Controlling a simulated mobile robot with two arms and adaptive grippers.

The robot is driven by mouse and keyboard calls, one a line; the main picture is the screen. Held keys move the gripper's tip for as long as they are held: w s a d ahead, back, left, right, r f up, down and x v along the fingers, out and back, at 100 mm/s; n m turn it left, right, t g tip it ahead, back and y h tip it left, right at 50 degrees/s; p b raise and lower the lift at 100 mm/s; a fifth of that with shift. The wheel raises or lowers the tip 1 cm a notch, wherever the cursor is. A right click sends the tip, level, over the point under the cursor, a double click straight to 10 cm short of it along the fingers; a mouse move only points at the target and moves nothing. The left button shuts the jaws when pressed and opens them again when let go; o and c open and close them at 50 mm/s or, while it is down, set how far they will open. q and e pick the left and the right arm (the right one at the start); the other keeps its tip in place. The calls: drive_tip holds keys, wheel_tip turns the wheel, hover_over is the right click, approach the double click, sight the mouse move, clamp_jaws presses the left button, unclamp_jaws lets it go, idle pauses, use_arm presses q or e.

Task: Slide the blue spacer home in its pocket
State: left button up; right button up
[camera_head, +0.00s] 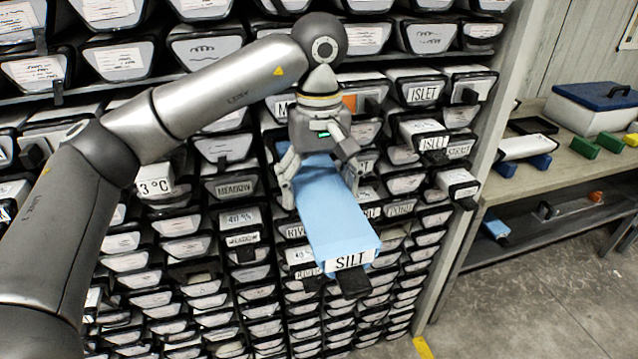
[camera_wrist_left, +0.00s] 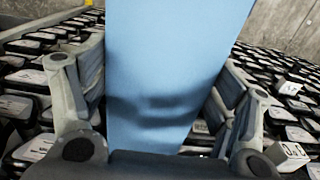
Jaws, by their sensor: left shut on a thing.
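The blue spacer (camera_head: 335,215) is a long light-blue block with a white label reading SILT on its near end. A dark tab hangs below that label. My left gripper (camera_head: 320,188) is shut on the spacer's sides, one finger on each side, toward its far end. The spacer stands out from the rack toward the camera, tilted downward. In the left wrist view the spacer (camera_wrist_left: 165,60) fills the middle between the fingers. Its far end and any pocket behind it are hidden by the gripper, so I cannot tell whether it is inside one. My right gripper is not in view.
The rack (camera_head: 430,290) holds rows of black-rimmed pockets with labelled white ends. Several white blocks jut out, including one marked ISLET (camera_head: 424,92) and another marked SILT (camera_head: 434,142). A side bench (camera_head: 560,165) at the right carries a blue-lidded box (camera_head: 590,105). Floor is clear there.

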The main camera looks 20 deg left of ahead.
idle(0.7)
use_arm(q)
drive_tip(key=shift+s+a+f, duration=0.15)
drive_tip(key=shift+s+f, duration=0.1)
drive_tip(key=shift+f, duration=0.2)
drive_tip(key=s+a+f+m, duration=0.3)
drive_tip(key=s+f+m, duration=0.4)
drive_tip(key=s+f, duration=0.2)
drive_tip(key=shift+s+a+f, duration=0.2)
drive_tip(key=shift+s+f, duration=0.2)
drive_tip(key=shift+f, duration=0.35)
